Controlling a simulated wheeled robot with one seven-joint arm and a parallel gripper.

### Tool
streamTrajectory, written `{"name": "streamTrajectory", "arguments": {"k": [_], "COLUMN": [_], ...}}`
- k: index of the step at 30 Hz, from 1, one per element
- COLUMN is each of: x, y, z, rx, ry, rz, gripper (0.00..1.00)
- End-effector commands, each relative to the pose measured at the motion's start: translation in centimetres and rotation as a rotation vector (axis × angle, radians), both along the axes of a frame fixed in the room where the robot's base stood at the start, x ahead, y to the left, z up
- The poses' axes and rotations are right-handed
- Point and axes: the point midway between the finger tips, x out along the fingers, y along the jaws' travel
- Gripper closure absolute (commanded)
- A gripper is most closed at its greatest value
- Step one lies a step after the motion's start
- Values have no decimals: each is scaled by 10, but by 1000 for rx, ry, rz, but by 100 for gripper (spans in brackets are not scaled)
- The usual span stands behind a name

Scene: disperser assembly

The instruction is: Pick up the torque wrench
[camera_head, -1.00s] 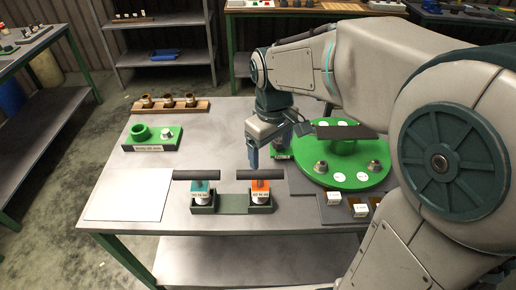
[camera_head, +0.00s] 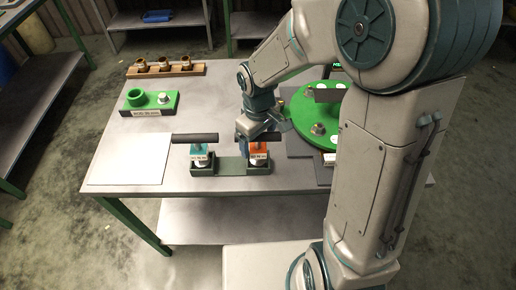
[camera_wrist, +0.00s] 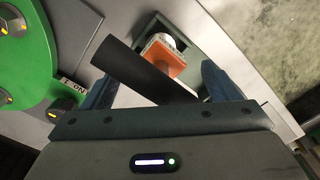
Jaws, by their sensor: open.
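Two tools with dark bar handles stand upright in a green holder (camera_head: 230,166) at the table's front. One has a teal body (camera_head: 199,152); the other has an orange body (camera_head: 258,150). I cannot tell from their labels which is the torque wrench. My gripper (camera_head: 256,133) is at the orange tool, partly covering its handle. In the wrist view, my gripper (camera_wrist: 158,78) is open, with its blue fingers on either side of the dark handle (camera_wrist: 140,72). The orange body (camera_wrist: 165,55) shows beyond the handle. Contact with the fingers cannot be made out.
A green round turntable (camera_head: 305,118) stands right of the holder, partly behind my arm. A green block (camera_head: 150,103) and a wooden rack with several metal parts (camera_head: 165,70) sit at the back left. A pale sheet (camera_head: 128,158) lies bare at the front left.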

Motion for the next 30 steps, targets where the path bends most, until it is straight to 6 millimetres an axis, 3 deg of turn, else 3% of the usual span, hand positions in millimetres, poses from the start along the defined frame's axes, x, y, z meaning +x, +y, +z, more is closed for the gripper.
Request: {"name": "streamTrajectory", "arguments": {"k": [5,13,20,30], "x": [-1,0,0,0], "y": [1,1,0,0], "z": [-20,-23,-23,-19], "rx": [0,1,1,1], "ry": [3,-1,-1,-2], "rz": [1,0,0,0], "gripper": [18,18,78,78]}}
